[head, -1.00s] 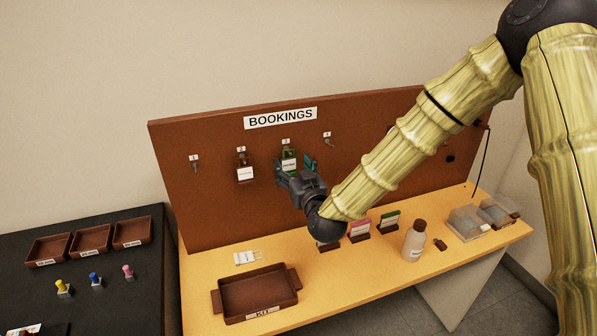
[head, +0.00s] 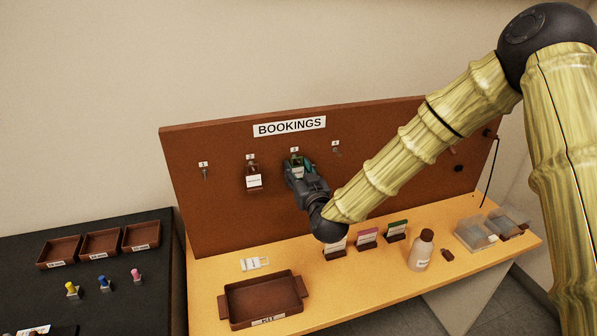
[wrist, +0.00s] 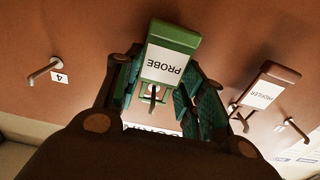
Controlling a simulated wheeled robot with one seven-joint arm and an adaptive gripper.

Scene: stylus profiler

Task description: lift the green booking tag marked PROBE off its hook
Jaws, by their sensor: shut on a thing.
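The green PROBE tag (wrist: 172,60) shows upside down in the wrist view, between the two teal-padded fingers of my gripper (wrist: 165,88). In the head view the green tag (head: 297,168) is at the third hook position under the BOOKINGS sign, mostly covered by my gripper (head: 299,168). My gripper is shut on the tag. A metal hook (wrist: 152,94) shows beside the tag's narrow end in the wrist view. Whether the tag's loop is still around the hook I cannot tell.
A brown PROFILER tag (head: 254,176) hangs on the neighbouring hook. The hooks marked 1 (head: 204,172) and 4 (head: 337,150) are empty. Below are a brown KIT tray (head: 227,312), card stands (head: 367,238) and a bottle (head: 420,250) on the yellow bench.

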